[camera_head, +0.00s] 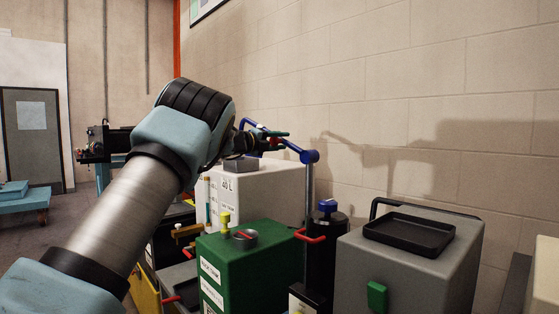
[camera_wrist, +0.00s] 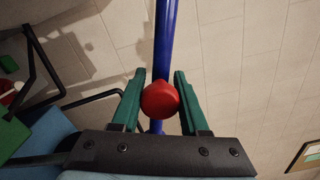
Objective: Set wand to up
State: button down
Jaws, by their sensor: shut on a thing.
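The wand is a blue rod (camera_head: 294,147) that slopes up and left from a blue joint on top of a thin upright post (camera_head: 308,190). In the wrist view the blue rod (camera_wrist: 163,40) runs between my fingers, with a round red knob (camera_wrist: 160,100) in front of it. My gripper (camera_head: 284,138) has green fingers and is at the rod, left of the joint. In the wrist view my gripper (camera_wrist: 160,74) is shut on the wand, one finger on each side. The fingers' contact is partly hidden by the knob.
Below stand a green tank (camera_head: 240,262) with a yellow-topped fitting, a white tank (camera_head: 262,192), a black cylinder with a blue cap (camera_head: 327,228) and a grey box with a black tray (camera_head: 410,236). A block wall rises behind.

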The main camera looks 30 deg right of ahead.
jog(key=s+r+m+b, duration=0.1)
jog(key=b, duration=0.1)
jog(key=s+r+m+b, duration=0.1)
jog(key=r+m, duration=0.1)
jog(key=shift+d+r+b, duration=0.15)
jog(key=shift+r+b, duration=0.1)
jog(key=shift+b, duration=0.1)
jog(key=shift+s+d+r+m+b, duration=0.25)
jog(key=shift+s+r+m+b, duration=0.9)
jog(key=shift+m, duration=0.35)
jog(key=shift+r, duration=0.1)
jog(key=shift+c, duration=2.2)
grip_release()
jog(key=shift+w, duration=0.1)
jog(key=s+a+b, duration=0.2)
jog(key=a+b, duration=0.2)
jog(key=a, duration=0.6)
jog(key=shift+a, duration=0.3)
